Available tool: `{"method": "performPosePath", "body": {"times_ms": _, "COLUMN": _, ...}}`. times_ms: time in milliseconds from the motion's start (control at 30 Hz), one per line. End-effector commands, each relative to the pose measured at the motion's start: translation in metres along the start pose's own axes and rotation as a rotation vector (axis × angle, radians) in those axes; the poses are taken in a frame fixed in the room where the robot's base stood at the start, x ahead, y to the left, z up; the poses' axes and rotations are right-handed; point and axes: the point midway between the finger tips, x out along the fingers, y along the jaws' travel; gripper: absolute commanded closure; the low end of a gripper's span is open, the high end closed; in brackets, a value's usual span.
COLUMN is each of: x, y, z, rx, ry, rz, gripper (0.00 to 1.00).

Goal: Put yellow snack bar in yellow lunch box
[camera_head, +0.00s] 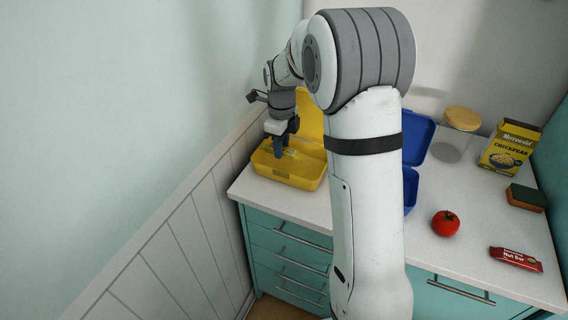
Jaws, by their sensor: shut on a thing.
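The yellow lunch box (296,181) stands open at the left end of the counter, its lid (309,115) raised at the back. My gripper (281,152) points down into the box's open tray, its fingers inside the rim as seen from here. It is shut on a small yellow thing, the yellow snack bar (291,153), of which only a little shows beside the fingers. I cannot tell whether the bar touches the floor of the box.
My arm hides much of an open blue lunch box (411,190). To the right are a tomato (445,223), a red nut bar (516,259), a lidded jar (456,135), a chickpeas box (509,147) and a sponge (527,197). The wall is close on the left.

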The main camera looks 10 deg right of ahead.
Motion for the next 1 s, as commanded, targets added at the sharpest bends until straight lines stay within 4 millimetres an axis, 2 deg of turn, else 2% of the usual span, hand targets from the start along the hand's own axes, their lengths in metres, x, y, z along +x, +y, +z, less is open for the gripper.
{"method": "performPosePath", "body": {"times_ms": 100, "x": 0.018, "y": 0.000, "z": 0.000, "rx": -0.002, "ry": 0.001, "rz": 0.002, "gripper": 0.93}}
{"method": "performPosePath", "body": {"times_ms": 267, "x": 0.030, "y": 0.000, "z": 0.000, "rx": -0.003, "ry": 0.000, "rz": 0.001, "gripper": 0.93}}
{"method": "performPosePath", "body": {"times_ms": 500, "x": 0.061, "y": 0.001, "z": 0.000, "rx": -0.004, "ry": 0.002, "rz": 0.002, "gripper": 0.93}}
{"method": "performPosePath", "body": {"times_ms": 867, "x": 0.067, "y": 0.001, "z": 0.001, "rx": -0.005, "ry": 0.000, "rz": 0.000, "gripper": 0.93}}
{"method": "performPosePath", "body": {"times_ms": 900, "x": 0.066, "y": 0.001, "z": 0.001, "rx": -0.005, "ry": 0.000, "rz": -0.001, "gripper": 0.69}}
{"method": "performPosePath", "body": {"times_ms": 1000, "x": 0.066, "y": 0.001, "z": 0.001, "rx": -0.005, "ry": 0.000, "rz": 0.000, "gripper": 0.61}}
